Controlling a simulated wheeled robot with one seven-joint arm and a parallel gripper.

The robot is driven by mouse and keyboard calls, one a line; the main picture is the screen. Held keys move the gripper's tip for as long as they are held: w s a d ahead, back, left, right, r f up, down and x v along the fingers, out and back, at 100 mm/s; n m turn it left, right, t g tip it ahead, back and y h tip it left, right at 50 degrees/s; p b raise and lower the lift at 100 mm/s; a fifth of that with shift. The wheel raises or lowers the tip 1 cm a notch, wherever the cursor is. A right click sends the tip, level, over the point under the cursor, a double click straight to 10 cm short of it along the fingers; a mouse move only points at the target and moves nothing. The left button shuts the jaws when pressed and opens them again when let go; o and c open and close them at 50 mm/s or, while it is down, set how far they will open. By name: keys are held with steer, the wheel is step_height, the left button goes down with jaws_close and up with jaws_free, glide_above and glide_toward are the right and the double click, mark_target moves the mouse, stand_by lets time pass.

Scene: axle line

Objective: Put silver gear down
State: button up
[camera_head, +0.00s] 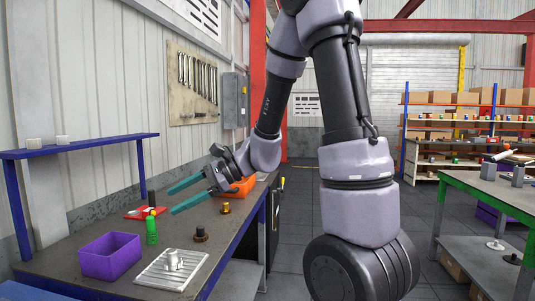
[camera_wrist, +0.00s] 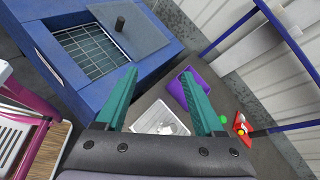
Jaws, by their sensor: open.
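A silver gear part (camera_head: 172,262) stands on a ribbed pale metal tray (camera_head: 150,276) near the front of the workbench. The tray also shows in the wrist view (camera_wrist: 148,122), between my fingers, with a small silvery shape on it. My gripper (camera_head: 171,202) is open, with its two teal fingers apart and nothing between them. It hangs above the bench, farther back than the tray in the head view. In the wrist view the open fingers (camera_wrist: 158,74) point out over the bench.
A purple bin (camera_head: 110,262) stands left of the tray. A green part (camera_head: 151,230), a dark part (camera_head: 200,234), a brass part (camera_head: 225,208), a red plate (camera_head: 138,213) and an orange bin (camera_head: 243,186) are farther back. A blue machine (camera_wrist: 60,60) shows in the wrist view.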

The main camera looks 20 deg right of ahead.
steer(key=s+d+r+n+t+h, duration=0.2)
steer(key=s+d+r+n+h, duration=0.3)
steer(key=d, duration=0.4)
steer(key=s+d+r+n+t+h, duration=0.3)
steer(key=s+d+r+n+h, duration=0.2)
steer(key=d, duration=0.4)
steer(key=shift+s+d+r+h, duration=0.2)
steer(key=shift+s+r+h, duration=0.1)
steer(key=shift+s+r, duration=0.6)
